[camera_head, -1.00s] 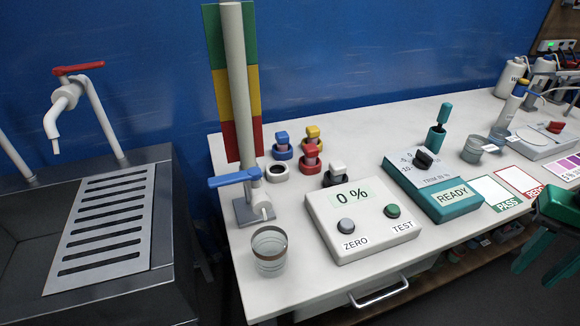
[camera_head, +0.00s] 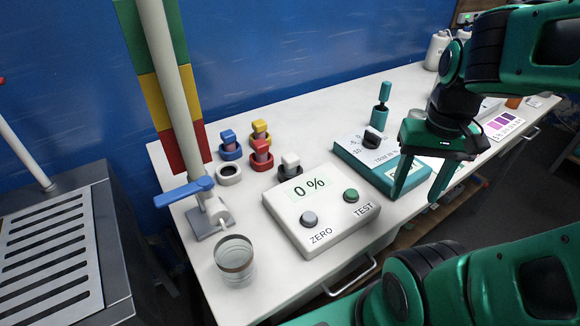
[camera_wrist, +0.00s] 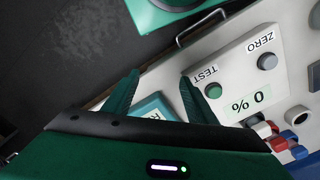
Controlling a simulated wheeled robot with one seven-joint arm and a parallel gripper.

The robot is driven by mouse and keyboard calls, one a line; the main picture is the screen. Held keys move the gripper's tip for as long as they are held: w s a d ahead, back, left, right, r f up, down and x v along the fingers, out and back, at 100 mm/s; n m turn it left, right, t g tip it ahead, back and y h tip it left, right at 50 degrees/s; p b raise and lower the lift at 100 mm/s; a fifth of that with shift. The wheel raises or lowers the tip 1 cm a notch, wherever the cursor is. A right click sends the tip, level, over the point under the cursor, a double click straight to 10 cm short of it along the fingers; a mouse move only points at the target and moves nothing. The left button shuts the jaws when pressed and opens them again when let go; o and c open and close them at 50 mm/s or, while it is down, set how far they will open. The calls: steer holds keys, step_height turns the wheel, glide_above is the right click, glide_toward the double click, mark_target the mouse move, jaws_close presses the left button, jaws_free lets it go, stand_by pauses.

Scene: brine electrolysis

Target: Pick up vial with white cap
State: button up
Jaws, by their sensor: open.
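The vial with the white cap (camera_head: 290,164) stands upright in a dark ring holder on the white bench, just behind the white box with the 0 % display. It also shows in the wrist view, small and partly cut off by my gripper's body (camera_wrist: 252,121). Vials with blue (camera_head: 230,143), yellow (camera_head: 261,131) and red (camera_head: 261,153) caps stand close to its left and behind it. My gripper (camera_head: 415,199) is open and empty, pointing down at the bench's front edge by the teal box, well to the right of the vial.
A glass beaker (camera_head: 235,258) and a tall column with a blue valve (camera_head: 185,191) stand at the left. The teal box (camera_head: 362,165) is at the right.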

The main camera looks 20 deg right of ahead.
steer(key=w+a+r+n, duration=0.2)
steer(key=w+a, duration=0.1)
steer(key=w, duration=0.4)
steer(key=w+a+r+n, duration=0.2)
steer(key=w+a, duration=0.2)
steer(key=w, duration=0.3)
steer(key=n, duration=0.4)
glide_toward(289, 155)
steer(key=shift+w+f+n, duration=0.15)
steer(key=shift+w+n, duration=0.15)
step_height(289, 155, down, 5)
steer(key=shift+r, duration=0.1)
steer(key=shift+s+f, duration=0.2)
steer(key=shift+f, duration=1.15)
steer(key=shift+s+f, duration=0.15)
steer(key=shift+f, duration=1.2)
steer(key=c, duration=1.2)
